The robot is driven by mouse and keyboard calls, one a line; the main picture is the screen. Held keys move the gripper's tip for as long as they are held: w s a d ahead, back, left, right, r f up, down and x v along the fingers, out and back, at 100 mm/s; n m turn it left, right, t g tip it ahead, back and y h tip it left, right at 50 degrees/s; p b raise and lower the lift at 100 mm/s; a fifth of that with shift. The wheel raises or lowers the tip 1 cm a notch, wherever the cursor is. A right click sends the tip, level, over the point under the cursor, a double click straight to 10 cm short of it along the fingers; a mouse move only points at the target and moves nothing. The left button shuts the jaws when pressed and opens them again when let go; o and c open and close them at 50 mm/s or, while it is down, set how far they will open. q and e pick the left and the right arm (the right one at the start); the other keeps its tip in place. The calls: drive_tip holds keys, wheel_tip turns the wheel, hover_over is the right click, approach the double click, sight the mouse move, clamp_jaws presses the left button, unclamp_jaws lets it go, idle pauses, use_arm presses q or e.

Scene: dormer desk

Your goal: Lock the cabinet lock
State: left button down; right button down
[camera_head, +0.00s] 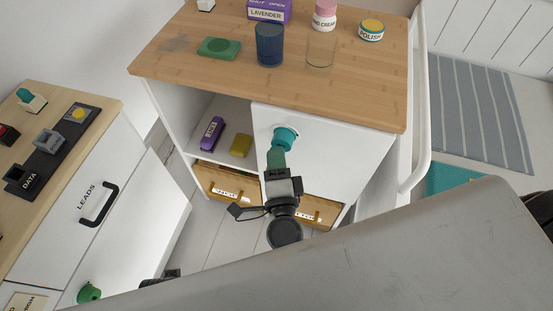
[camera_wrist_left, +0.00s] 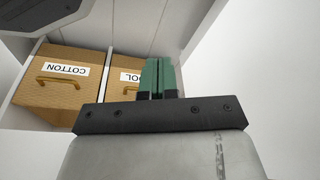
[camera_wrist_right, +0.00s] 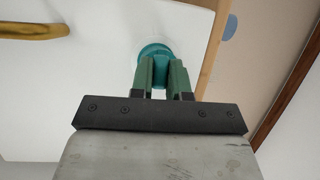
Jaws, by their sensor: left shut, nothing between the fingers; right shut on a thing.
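The cabinet lock is a round teal knob (camera_head: 287,136) near the top left of the white cabinet door (camera_head: 330,155); the door's left side stands next to an open shelf bay. My right gripper (camera_head: 277,158) reaches up to the knob and is shut on it. In the right wrist view the knob (camera_wrist_right: 155,50) sits between the green fingertips (camera_wrist_right: 160,72), which hide part of it; its turn position cannot be told. My left gripper (camera_wrist_left: 158,76) is shut and empty, with two drawers marked COTTON and, partly hidden, one ending in "OL" beyond it.
The wooden desktop (camera_head: 215,65) above the door holds a blue cup (camera_head: 270,45), a clear glass (camera_head: 321,50) and jars. The open shelf holds a purple box (camera_head: 212,133) and a yellow block (camera_head: 241,146). A drawer unit with a black handle (camera_head: 98,204) stands left.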

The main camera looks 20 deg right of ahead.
drive_tip(key=c, duration=1.4)
unclamp_jaws()
drive_tip(key=o, duration=0.4)
use_arm(q)
drive_tip(key=shift+r, duration=0.15)
